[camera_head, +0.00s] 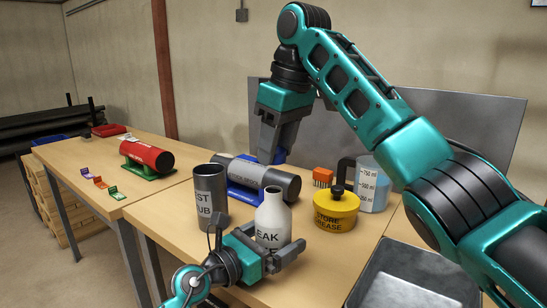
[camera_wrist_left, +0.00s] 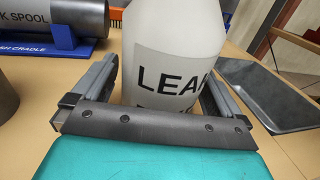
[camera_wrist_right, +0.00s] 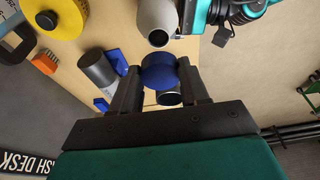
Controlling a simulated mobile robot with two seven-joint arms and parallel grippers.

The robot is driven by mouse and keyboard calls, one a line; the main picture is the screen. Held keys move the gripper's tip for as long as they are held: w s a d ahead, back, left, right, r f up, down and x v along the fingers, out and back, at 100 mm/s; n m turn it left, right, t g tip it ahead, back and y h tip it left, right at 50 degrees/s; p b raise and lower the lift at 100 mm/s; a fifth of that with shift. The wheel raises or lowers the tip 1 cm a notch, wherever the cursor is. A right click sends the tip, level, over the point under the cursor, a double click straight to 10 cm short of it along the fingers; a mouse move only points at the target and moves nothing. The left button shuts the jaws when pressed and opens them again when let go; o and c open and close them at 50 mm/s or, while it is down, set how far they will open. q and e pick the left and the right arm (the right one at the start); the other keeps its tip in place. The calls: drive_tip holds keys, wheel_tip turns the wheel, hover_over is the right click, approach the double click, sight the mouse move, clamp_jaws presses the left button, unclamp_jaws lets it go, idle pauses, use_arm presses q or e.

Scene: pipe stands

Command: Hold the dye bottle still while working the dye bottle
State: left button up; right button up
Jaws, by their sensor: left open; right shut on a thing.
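The dye bottle (camera_head: 273,219) is white with a label on which "EAK" can be read, and stands upright on the workbench. It fills much of the left wrist view (camera_wrist_left: 176,45). My left gripper (camera_head: 270,246) is open, with one finger on each side of the bottle; contact is not clear. My right gripper (camera_head: 272,156) is above and behind the bottle, shut on a round blue cap (camera_wrist_right: 160,73). The cap is apart from the bottle, whose dark open mouth (camera_wrist_right: 158,38) shows in the right wrist view.
A grey can (camera_head: 210,197) stands left of the bottle. A grey spool in a blue cradle (camera_head: 245,197) lies behind. A yellow grease pot (camera_head: 336,213) and clear measuring jug (camera_head: 373,187) stand right. A metal tray (camera_head: 415,280) is at front right. A red cylinder (camera_head: 145,155) lies far left.

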use_arm(q)
drive_tip(key=v, duration=1.2)
drive_tip(key=shift+s, duration=0.1)
